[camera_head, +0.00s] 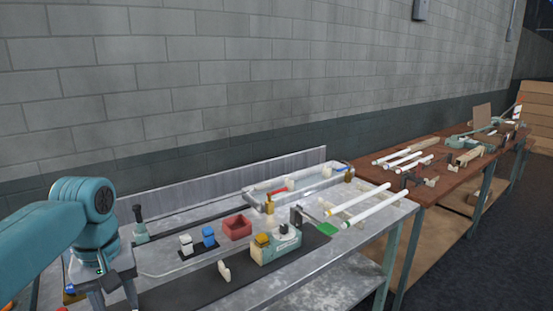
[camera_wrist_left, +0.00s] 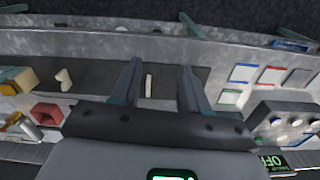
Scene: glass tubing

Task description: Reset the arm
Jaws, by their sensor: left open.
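My left arm comes in from the left in the head view, and its gripper (camera_head: 113,300) points down over the near left end of the metal bench (camera_head: 190,286). In the left wrist view the gripper (camera_wrist_left: 160,88) has its two dark fingers spread apart. A small pale upright piece (camera_wrist_left: 149,86) shows between the fingers, on the dark mat (camera_wrist_left: 225,77) below; nothing appears gripped. White glass tubes (camera_head: 365,208) lie at the bench's right end, away from the gripper. My right gripper is in neither view.
A pale green device (camera_head: 272,247), a red bin (camera_head: 237,227), a blue-topped container (camera_head: 208,238) and a dark-topped bottle (camera_head: 140,226) stand on the bench. A dark box with knobs (camera_wrist_left: 285,122) is right of the gripper in the wrist view. A brown table (camera_head: 440,185) adjoins.

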